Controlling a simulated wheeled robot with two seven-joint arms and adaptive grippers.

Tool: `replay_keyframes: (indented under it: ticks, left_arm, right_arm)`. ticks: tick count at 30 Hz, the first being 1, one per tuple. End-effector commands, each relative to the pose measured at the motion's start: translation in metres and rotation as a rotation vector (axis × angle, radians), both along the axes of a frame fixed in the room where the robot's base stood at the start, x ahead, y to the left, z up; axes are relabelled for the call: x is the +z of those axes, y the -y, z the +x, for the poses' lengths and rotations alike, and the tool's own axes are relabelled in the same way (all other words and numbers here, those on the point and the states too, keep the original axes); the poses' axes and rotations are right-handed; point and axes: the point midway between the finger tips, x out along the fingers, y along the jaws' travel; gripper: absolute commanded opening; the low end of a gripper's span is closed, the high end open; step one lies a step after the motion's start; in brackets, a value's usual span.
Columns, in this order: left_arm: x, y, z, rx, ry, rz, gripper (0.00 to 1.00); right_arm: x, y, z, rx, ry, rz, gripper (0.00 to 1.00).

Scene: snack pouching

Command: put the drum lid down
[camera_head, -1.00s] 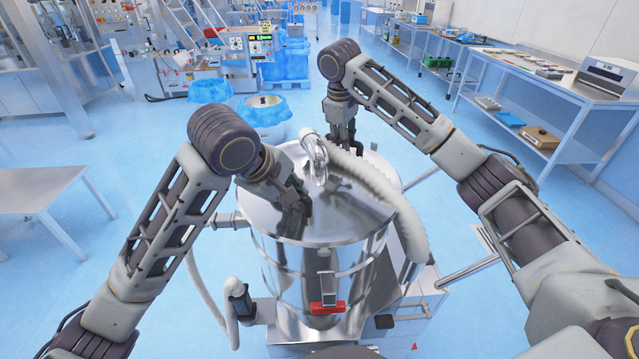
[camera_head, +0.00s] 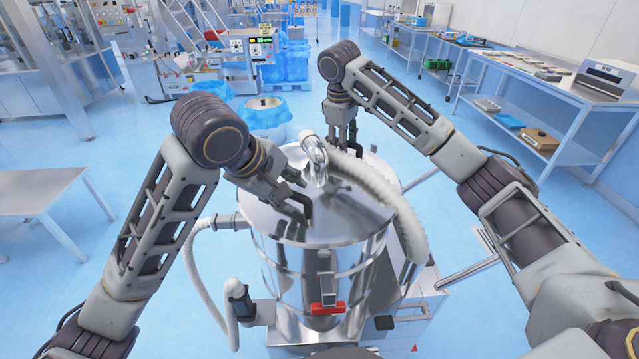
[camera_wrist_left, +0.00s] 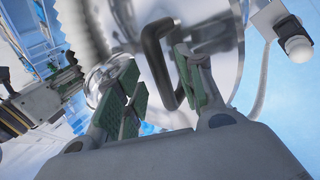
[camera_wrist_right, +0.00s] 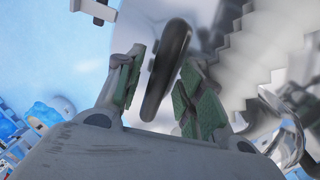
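The shiny metal drum lid (camera_head: 345,218) lies on top of the steel drum (camera_head: 285,268), with no clear gap at the visible front edge. My left gripper (camera_head: 297,190) is open just above the lid's left part. The dark lid handle (camera_wrist_left: 153,45) shows beyond and between its spread fingers (camera_wrist_left: 160,85) in the left wrist view. My right gripper (camera_head: 345,135) is at the lid's far side. In the right wrist view its fingers (camera_wrist_right: 165,88) are apart, with a dark handle (camera_wrist_right: 168,65) between them. The far handle is mostly hidden in the head view.
A ribbed white hose (camera_head: 385,190) and a clear fitting (camera_head: 315,160) cross the lid between my grippers. A red latch (camera_head: 327,308) is on the drum's front. A blue-lined tub (camera_head: 265,112) stands behind. A bare table (camera_head: 40,190) is at the left.

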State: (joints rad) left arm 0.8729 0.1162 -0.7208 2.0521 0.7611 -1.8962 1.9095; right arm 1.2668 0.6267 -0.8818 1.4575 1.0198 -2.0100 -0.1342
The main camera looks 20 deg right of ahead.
Motion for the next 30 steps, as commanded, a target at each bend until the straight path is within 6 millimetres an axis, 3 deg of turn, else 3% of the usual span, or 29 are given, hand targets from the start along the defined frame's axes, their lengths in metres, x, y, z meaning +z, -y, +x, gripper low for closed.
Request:
replay_keyframes:
  ticks: [9, 21, 30]
  left_arm:
    - [0.040, -0.020, -0.017, -0.001, 0.002, -0.002, 0.38]
    - [0.067, -0.034, -0.028, 0.000, 0.003, 0.000, 0.38]
    - [0.076, -0.039, -0.033, -0.001, 0.001, 0.000, 0.38]
  right_arm:
    - [0.000, 0.000, 0.000, 0.000, 0.000, 0.000, 0.38]
    - [0.000, 0.000, 0.000, 0.000, 0.000, 0.000, 0.38]
    - [0.000, 0.000, 0.000, 0.000, 0.000, 0.000, 0.38]
